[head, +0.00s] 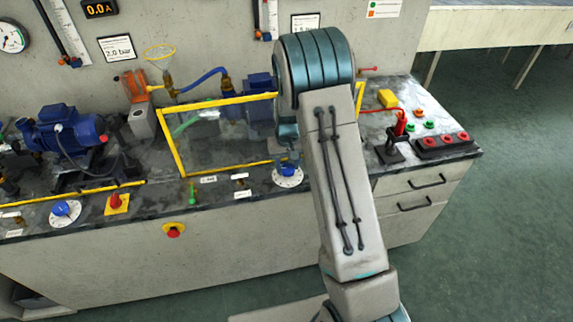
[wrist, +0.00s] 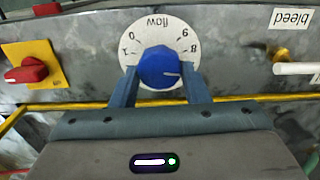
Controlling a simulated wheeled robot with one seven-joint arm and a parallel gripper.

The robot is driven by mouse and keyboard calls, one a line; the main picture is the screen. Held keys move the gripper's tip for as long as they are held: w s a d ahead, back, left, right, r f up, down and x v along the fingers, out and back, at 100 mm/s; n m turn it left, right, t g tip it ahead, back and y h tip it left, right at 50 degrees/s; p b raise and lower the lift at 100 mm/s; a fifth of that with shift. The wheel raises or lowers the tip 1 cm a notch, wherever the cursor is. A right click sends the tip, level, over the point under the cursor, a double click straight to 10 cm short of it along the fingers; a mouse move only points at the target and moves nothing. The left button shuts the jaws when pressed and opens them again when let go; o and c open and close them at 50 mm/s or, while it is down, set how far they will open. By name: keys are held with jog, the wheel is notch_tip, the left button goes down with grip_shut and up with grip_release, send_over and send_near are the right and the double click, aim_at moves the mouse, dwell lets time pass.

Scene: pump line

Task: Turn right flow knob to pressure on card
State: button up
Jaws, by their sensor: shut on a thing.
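The right flow knob is a blue knob (wrist: 158,66) on a round white dial (wrist: 150,25) in the wrist view, where the lettering is upside down. Its white pointer line points right. My gripper (wrist: 160,74) has one finger on each side of the knob and is closed on it. In the head view this blue knob (head: 288,170) sits on the bench front edge below my arm. A card (head: 117,48) reading 2.0 bar hangs on the wall at left. Another card (head: 305,21) hangs near the top of my arm; its text is too small to read.
A yellow-framed clear guard (head: 215,138) stands behind the knob. A red knob on a yellow plate (wrist: 48,65) and a white handle (wrist: 295,68) flank the dial. Another blue flow knob (head: 63,208) is at left. My arm hides part of the wall and bench.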

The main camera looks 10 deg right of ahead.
aim_at(287, 167)
jog(key=o, duration=1)
jog(key=shift+r, duration=0.1)
notch_tip(287, 167, up, 14)
jog(key=shift+f+b, duration=0.15)
jog(key=shift+b, duration=0.55)
